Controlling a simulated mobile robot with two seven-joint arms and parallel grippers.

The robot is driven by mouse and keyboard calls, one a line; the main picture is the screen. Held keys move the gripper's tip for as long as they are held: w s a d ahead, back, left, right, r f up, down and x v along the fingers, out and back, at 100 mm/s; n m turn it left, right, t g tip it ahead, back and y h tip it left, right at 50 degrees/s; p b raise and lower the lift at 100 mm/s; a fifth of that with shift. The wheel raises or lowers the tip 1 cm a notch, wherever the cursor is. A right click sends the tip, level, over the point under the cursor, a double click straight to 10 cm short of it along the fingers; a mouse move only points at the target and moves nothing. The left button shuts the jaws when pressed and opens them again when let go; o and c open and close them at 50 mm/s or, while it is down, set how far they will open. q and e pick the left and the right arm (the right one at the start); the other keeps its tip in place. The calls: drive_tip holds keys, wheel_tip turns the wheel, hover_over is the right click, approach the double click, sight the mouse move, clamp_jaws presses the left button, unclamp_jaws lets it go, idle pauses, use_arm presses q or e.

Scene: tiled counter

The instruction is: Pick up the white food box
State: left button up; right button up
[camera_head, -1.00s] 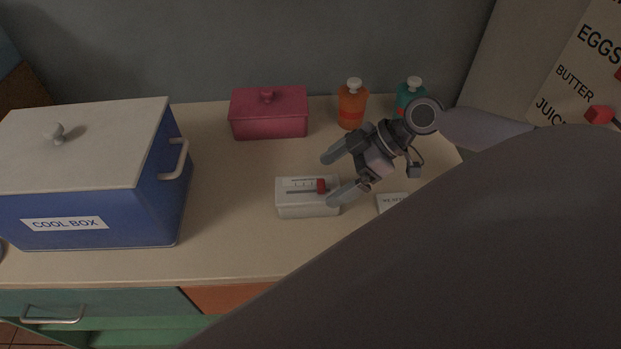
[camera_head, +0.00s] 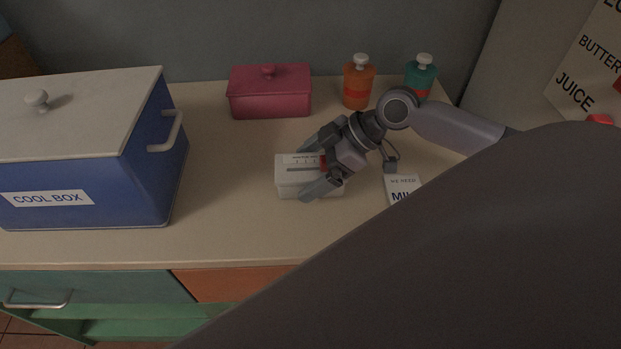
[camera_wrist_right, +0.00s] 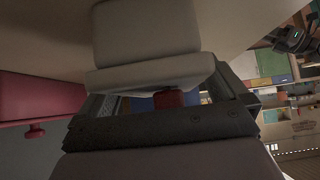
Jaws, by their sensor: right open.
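The white food box (camera_head: 289,184) stands on the counter in the middle of the head view. It has a scale and a red slider on its lid. My right gripper (camera_head: 311,168) is open, its two fingers reaching over the box's right part, one on the far side and one on the near side. Contact with the box cannot be told. In the right wrist view the white box (camera_wrist_right: 147,35) fills the upper middle, just beyond the gripper (camera_wrist_right: 170,105), with the red slider close to it.
A blue cool box (camera_head: 130,180) with a white lid stands at the left. A pink lidded box (camera_head: 269,98) is behind the food box, beside an orange bottle (camera_head: 357,88) and a teal bottle (camera_head: 421,76). Counter left of the food box is clear.

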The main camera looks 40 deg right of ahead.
drive_tip(key=shift+c, duration=0.3)
drive_tip(key=c, duration=1)
drive_tip(key=shift+r, duration=0.15)
